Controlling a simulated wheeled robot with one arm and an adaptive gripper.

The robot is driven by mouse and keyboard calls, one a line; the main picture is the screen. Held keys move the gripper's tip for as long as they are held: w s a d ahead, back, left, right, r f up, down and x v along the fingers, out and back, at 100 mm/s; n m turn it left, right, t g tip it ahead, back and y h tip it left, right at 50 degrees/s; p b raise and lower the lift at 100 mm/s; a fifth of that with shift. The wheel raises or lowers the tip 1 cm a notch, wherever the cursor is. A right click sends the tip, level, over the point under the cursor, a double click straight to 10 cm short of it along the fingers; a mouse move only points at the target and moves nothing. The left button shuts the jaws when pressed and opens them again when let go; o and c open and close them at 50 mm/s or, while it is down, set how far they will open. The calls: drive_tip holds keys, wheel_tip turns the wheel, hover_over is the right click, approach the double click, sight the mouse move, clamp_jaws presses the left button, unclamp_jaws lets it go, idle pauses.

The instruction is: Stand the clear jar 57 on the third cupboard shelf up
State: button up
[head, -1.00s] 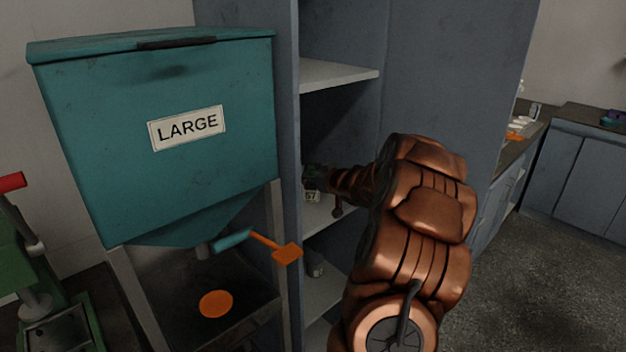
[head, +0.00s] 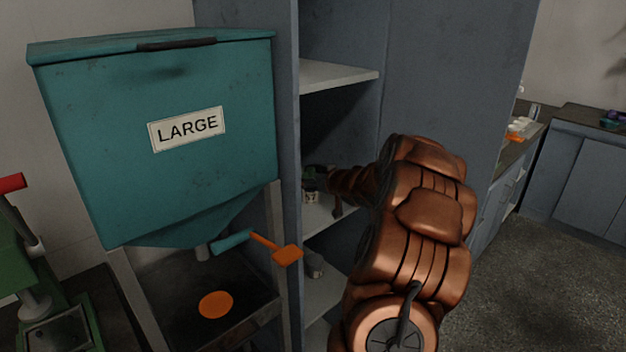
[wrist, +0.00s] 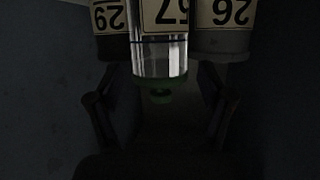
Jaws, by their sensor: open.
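The clear jar 57 (wrist: 160,62) is in the middle of the wrist view, with its label upside down in the picture and a green lid at its lower end. In the head view its pale label (head: 311,196) shows dimly above a cupboard shelf (head: 322,220), below green. It looks upright there; whether its base touches the shelf I cannot tell. My gripper (wrist: 160,108) is open, its dark fingers apart on either side of the lid end, with gaps visible. In the head view my arm reaches into the cupboard and hides part of it.
Two other labelled jars, one at left (wrist: 110,45) and one at right (wrist: 222,42), stand close beside the clear jar. An upper shelf (head: 338,74) is above my gripper. A small container (head: 314,268) is on a lower shelf. A teal LARGE hopper (head: 160,110) stands left of the cupboard.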

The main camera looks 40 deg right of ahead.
drive_tip(key=v, duration=1.2)
drive_tip(key=shift+a+f, duration=0.1)
idle(0.4)
